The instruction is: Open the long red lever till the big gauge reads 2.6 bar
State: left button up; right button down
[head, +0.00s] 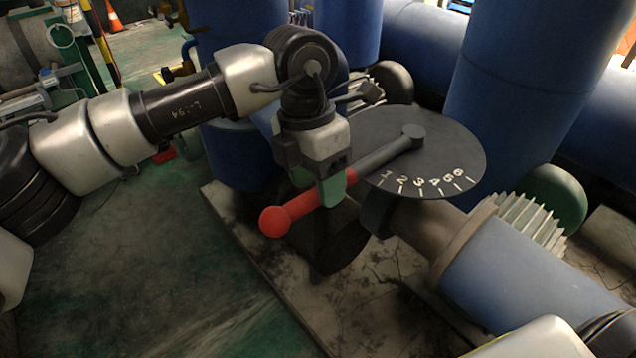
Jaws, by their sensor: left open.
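The long lever has a red grip with a ball end (298,210) and a grey shaft (385,155). It turns on a pivot at the back of a dark round plate (440,140) marked 1 to 6 in white. The lever lies to the left of the 1 mark, pointing down-left. My left gripper (337,186) comes down over the lever where the red grip meets the grey shaft. Its jaws are open, with a green finger pad in front of the lever; I cannot tell whether it touches. No big gauge with a needle shows. My right gripper is out of view.
A blue pipe with a ribbed flange (520,222) lies right of the plate. Large blue tanks (530,80) stand behind. An orange cone (113,17) is far left. The green-stained floor (170,270) at lower left is clear.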

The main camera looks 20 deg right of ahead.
pick_arm(q)
jog(key=shift+s+f, duration=0.1)
jog(key=shift+f, duration=0.5)
grip_shut()
jog(key=shift+s+d, duration=0.1)
